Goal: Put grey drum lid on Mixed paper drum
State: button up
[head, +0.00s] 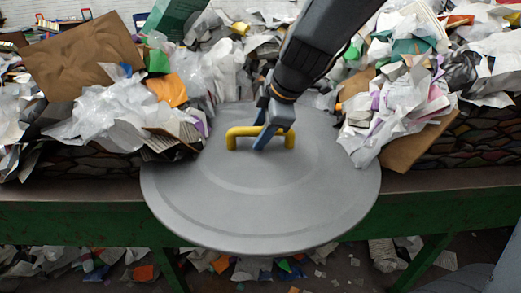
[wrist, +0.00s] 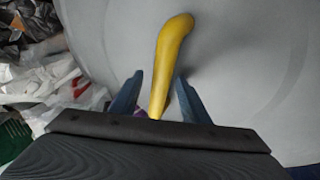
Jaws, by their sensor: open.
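The grey drum lid (head: 250,205) is a large round disc in the middle of the head view, with a yellow bar handle (head: 243,131) on top. It overhangs the front edge of the green belt frame. My gripper (head: 264,143) is at the handle from above. In the wrist view the lid (wrist: 235,50) fills most of the picture, and the handle (wrist: 172,45) runs between the two blue fingers of my gripper (wrist: 155,95). A gap shows on both sides of the handle, so the jaws are open around it. I cannot make out the Mixed paper drum.
Heaped paper and plastic waste (head: 105,105) lies on the belt to the left, with another heap (head: 405,95) to the right, both close to the lid. The green frame (head: 75,225) runs along the front. Scraps litter the floor below.

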grip_shut()
dwell(1.4)
